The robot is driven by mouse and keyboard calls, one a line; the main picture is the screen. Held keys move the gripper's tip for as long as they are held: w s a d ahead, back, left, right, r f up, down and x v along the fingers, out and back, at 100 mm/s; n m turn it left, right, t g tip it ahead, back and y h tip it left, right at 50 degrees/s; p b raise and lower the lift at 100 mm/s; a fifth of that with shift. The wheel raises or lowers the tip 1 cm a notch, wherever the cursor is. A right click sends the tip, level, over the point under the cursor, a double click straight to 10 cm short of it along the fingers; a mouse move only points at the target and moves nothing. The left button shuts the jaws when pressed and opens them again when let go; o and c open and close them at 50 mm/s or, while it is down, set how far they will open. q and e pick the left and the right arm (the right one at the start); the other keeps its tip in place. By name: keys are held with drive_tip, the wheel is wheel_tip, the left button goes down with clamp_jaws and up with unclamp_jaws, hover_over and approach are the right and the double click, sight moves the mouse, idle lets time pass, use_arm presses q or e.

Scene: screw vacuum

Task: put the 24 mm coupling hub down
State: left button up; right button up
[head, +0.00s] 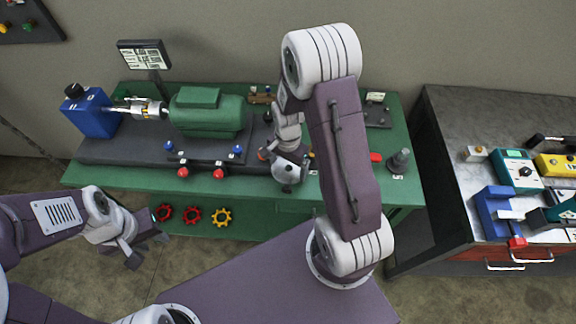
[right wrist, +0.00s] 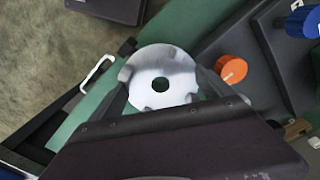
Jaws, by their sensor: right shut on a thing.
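The coupling hub (right wrist: 160,77) is a pale metal disc with a dark bore and small notches, filling the middle of the right wrist view. My right gripper (right wrist: 164,84) is shut on it, with one dark finger at each side. In the head view, my right gripper (head: 287,181) is over the front part of the green bench (head: 245,180), partly hidden by my own arm. I cannot make out a gap under the hub. My left gripper (head: 141,247) is open and empty, low in front of the bench's left end.
A green motor (head: 208,112) and a blue unit (head: 89,112) joined by a shaft stand on a dark base (head: 120,151). Red knobs (head: 183,172) line its front. A grey post (head: 399,160) stands at the bench's right. A tool cabinet (head: 455,130) is further right.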

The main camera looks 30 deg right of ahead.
drive_tip(key=shift+f, duration=0.25)
drive_tip(key=o, duration=1.7)
drive_tip(key=shift+o, duration=0.2)
drive_tip(key=shift+r, duration=0.1)
drive_tip(key=shift+r, duration=0.35)
wheel_tip(320, 180, up, 12)
drive_tip(key=r+p, duration=0.1)
drive_tip(key=p, duration=0.1)
drive_tip(key=s+a+f+n+t, duration=0.1)
drive_tip(key=s+a+n, duration=0.3)
drive_tip(key=s+n, duration=0.4)
drive_tip(key=f+n, duration=0.1)
drive_tip(key=n, duration=0.3)
drive_tip(key=shift+s+a, duration=0.2)
drive_tip(key=shift+a, duration=0.2)
